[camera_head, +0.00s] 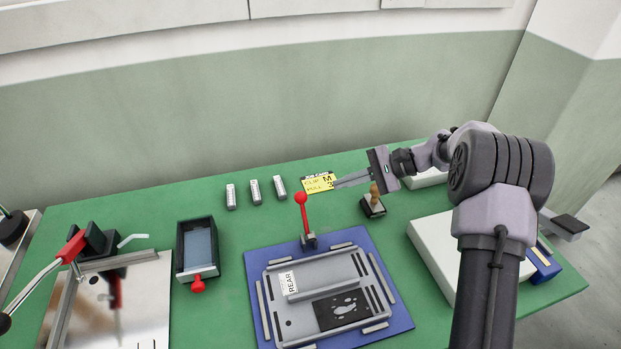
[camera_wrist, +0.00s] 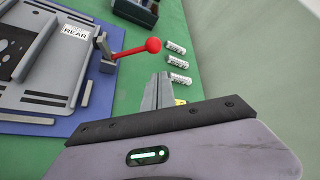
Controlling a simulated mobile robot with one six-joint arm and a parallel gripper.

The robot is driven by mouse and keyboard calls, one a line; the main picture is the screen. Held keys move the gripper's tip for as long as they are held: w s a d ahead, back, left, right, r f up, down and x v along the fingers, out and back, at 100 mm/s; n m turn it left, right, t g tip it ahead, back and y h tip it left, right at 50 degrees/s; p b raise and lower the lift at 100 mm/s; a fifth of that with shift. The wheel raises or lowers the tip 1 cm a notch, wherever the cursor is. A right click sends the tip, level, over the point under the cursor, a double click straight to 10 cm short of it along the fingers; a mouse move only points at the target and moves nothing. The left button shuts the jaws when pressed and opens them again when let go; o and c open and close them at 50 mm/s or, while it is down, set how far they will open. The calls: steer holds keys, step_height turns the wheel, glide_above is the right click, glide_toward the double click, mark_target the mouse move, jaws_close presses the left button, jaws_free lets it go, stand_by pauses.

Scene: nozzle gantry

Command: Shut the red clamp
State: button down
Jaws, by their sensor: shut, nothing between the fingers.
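The red clamp (camera_head: 303,215) stands at the back edge of the blue fixture plate (camera_head: 400,308). Its red lever with a ball end points up, away from the grey plate. In the wrist view the red lever (camera_wrist: 132,50) reaches right from its grey post, up and left of my fingers. My gripper (camera_head: 338,184) is shut and empty, to the right of the lever and above the back of the green table, apart from the clamp. In the wrist view the closed fingertips (camera_wrist: 163,78) show below the ball. The grey plate carries a REAR label (camera_head: 289,283).
Several small grey blocks (camera_head: 254,190) and a yellow card (camera_head: 320,183) lie behind the clamp. A wooden-handled stamp (camera_head: 373,204) stands under my gripper. A black box with a red knob (camera_head: 198,286) is at left, beside another red-handled device (camera_head: 72,247). A white box (camera_head: 437,252) is at right.

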mark_target(305, 217)
steer(key=f, duration=0.1)
steer(key=w+f, duration=0.1)
steer(key=f+y, duration=0.1)
steer(key=shift+w+d+f+m, duration=0.2)
steer(key=shift+w+d+m, duration=0.1)
steer(key=shift+d, duration=0.05)
steer(key=b+x, duration=0.3)
steer(key=x, duration=0.7)
steer(key=shift+w+a+f, duration=0.1)
steer(key=shift+a+f, duration=0.1)
steer(key=s+r, duration=0.1)
steer(key=s+r+b, duration=0.1)
steer(key=r, duration=0.1)
steer(key=shift+s+d+r, duration=0.15)
steer(key=shift+s+r, duration=0.05)
steer(key=shift+s, duration=0.1)
steer(key=shift+s+r, duration=0.1)
steer(key=shift+r, duration=0.05)
